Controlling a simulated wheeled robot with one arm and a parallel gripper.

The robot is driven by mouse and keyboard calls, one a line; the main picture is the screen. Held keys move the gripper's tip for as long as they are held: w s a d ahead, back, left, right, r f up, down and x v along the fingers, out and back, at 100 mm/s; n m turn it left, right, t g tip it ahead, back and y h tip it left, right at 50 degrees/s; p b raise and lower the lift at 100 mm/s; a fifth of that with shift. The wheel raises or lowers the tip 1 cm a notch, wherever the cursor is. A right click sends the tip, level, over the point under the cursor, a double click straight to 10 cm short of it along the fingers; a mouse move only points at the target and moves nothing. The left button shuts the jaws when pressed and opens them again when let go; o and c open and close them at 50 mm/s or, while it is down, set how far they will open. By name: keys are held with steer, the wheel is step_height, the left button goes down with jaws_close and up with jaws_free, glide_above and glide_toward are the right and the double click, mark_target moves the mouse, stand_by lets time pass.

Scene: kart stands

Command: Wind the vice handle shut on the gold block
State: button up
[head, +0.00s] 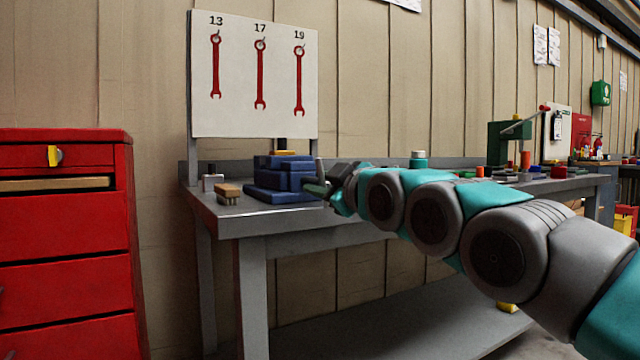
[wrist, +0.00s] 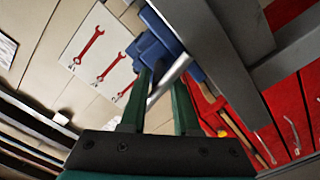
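The blue vice (head: 284,182) sits on the left end of the grey bench; it also shows in the wrist view (wrist: 155,42). A small gold patch (head: 282,152) shows at the top of the vice, probably the gold block, mostly hidden. The grey vice handle (head: 319,171) stands near upright at the vice's right side. In the wrist view the handle (wrist: 172,78) crosses slantwise between my fingers. My gripper (head: 318,188) is at the handle, with its green fingers (wrist: 161,82) apart on either side. I cannot tell whether either finger touches it.
A wooden brush (head: 228,193) and a small grey item (head: 211,182) lie left of the vice on the bench (head: 270,222). A wrench board (head: 253,75) stands behind. A red drawer cabinet (head: 65,235) is at left. A green press (head: 508,147) stands farther right.

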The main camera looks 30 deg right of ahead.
steer(key=o, duration=0.4)
steer(key=shift+s, duration=0.1)
steer(key=shift+s+d, duration=0.15)
steer(key=shift+s, duration=3.65)
